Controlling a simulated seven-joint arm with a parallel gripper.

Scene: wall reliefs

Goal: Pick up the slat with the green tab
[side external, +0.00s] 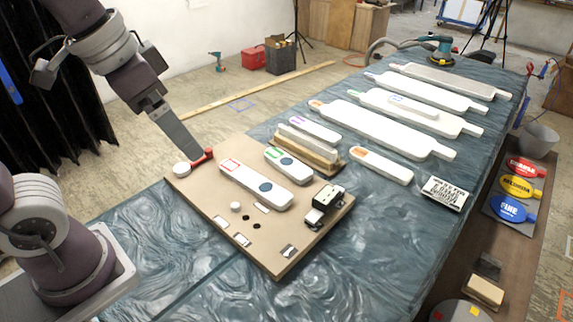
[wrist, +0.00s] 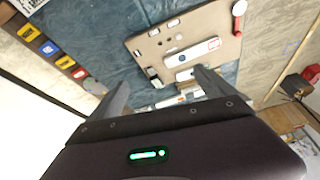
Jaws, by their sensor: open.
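A white slat (side external: 289,165) with a green tab at its left end and a dark round spot lies on the tan board (side external: 215,178) in the side view. It is behind a longer white slat (side external: 255,185) with a red square outline. My gripper (side external: 199,152) hangs left of these slats, its fingers pointing down and right, apart from them as far as I can tell. In the wrist view my gripper (wrist: 162,76) is open with nothing held. The tan board (wrist: 165,32) lies beyond the fingers there; the green tab cannot be made out.
Several white slats and paddles (side external: 385,118) lie behind the board on the teal cloth (side external: 350,250).

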